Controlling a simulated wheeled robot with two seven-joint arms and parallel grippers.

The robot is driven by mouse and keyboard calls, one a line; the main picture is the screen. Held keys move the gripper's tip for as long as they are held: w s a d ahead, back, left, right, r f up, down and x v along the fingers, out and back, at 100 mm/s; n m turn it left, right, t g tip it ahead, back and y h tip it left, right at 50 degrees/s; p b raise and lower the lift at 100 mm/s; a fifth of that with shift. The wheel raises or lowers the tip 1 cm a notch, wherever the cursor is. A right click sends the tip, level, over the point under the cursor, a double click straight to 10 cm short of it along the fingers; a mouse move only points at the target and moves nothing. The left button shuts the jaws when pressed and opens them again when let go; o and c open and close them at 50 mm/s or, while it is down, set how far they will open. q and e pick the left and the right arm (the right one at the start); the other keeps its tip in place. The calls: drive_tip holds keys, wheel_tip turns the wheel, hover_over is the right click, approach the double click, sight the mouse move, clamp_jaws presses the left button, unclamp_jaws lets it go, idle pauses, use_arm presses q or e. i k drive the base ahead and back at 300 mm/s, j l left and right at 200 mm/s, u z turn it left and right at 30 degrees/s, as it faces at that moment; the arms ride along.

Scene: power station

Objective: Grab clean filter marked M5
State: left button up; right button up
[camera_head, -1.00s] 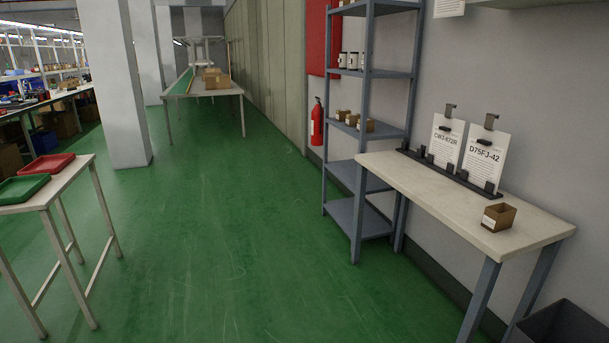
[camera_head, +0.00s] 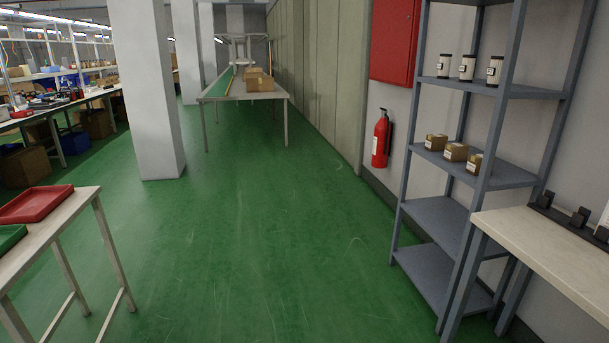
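Several small cylinders with dark ends and white labels, which look like filters (camera_head: 467,68), stand upright on an upper shelf of the grey-blue shelf rack (camera_head: 526,93) at the right. Their markings are too small to read, so I cannot tell which is M5. Small brown boxes with pale labels (camera_head: 455,152) sit on the shelf below. The two lower shelves look empty. Neither of my grippers shows in the head view.
A pale workbench (camera_head: 545,250) with a black holder strip (camera_head: 574,216) stands right of the rack. A fire extinguisher (camera_head: 381,138) hangs on the wall. A table with a red tray (camera_head: 35,204) and a green tray (camera_head: 8,238) is at left. The green floor (camera_head: 255,230) between is clear.

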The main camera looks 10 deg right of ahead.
sight(466, 70)
drive_tip(key=i+z, duration=0.15)
drive_tip(key=i, duration=0.35)
drive_tip(key=i+z, duration=0.15)
drive_tip(key=i, duration=0.4)
drive_tip(key=i+j+z, duration=0.2)
drive_tip(key=i, duration=0.3)
drive_tip(key=i+z, duration=0.15)
drive_tip(key=i, duration=0.35)
drive_tip(key=i+j+z, duration=0.15)
drive_tip(key=i, duration=0.35)
drive_tip(key=j, duration=0.1)
